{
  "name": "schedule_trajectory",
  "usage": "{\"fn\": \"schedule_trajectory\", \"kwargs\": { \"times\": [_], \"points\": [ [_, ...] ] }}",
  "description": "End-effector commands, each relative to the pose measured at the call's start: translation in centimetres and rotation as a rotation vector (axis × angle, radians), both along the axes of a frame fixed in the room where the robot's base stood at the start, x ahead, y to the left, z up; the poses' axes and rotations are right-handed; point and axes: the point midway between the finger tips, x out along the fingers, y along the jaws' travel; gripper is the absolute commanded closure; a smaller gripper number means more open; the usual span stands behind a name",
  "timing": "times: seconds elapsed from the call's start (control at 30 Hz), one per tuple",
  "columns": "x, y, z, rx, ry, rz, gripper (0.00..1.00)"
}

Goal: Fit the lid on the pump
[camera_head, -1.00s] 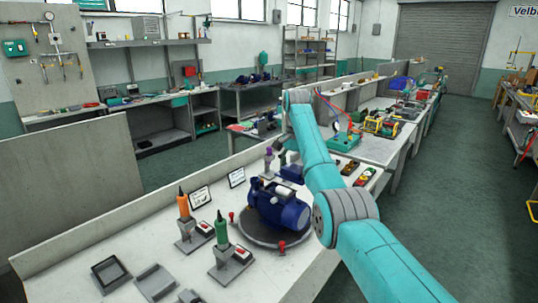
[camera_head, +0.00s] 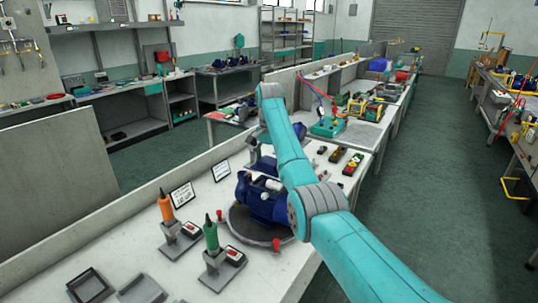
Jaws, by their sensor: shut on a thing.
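The dark blue pump (camera_head: 257,200) sits on a round dark turntable (camera_head: 240,226) on the bench, partly covered by my teal arm. Small light-coloured parts show on its top. My gripper (camera_head: 263,148) hangs beyond the arm, small and mostly hidden by it. It is shut on a dark blue piece, seemingly the lid (camera_head: 264,163). This piece shows behind and above the pump in the picture, apart from it as far as I can see. The fingertips are not clear.
Orange (camera_head: 167,206) and green (camera_head: 211,234) upright tools stand in holders left of the pump. Small red knobs (camera_head: 277,244) edge the turntable. Two grey trays (camera_head: 90,287) lie at the front left. Several small controls (camera_head: 352,163) lie behind, right of the arm.

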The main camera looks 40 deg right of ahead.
Motion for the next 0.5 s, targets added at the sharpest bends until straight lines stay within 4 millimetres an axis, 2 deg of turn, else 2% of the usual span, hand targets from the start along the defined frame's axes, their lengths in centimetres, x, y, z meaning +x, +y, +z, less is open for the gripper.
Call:
{"fn": "schedule_trajectory", "kwargs": {
  "times": [0.2, 0.5],
  "points": [
    [-0.2, 0.1, -1.6, 0.0, 0.0, -0.001, 0.55],
    [-0.2, 0.0, -2.6, 0.0, 0.0, 0.001, 0.55]
  ]
}}
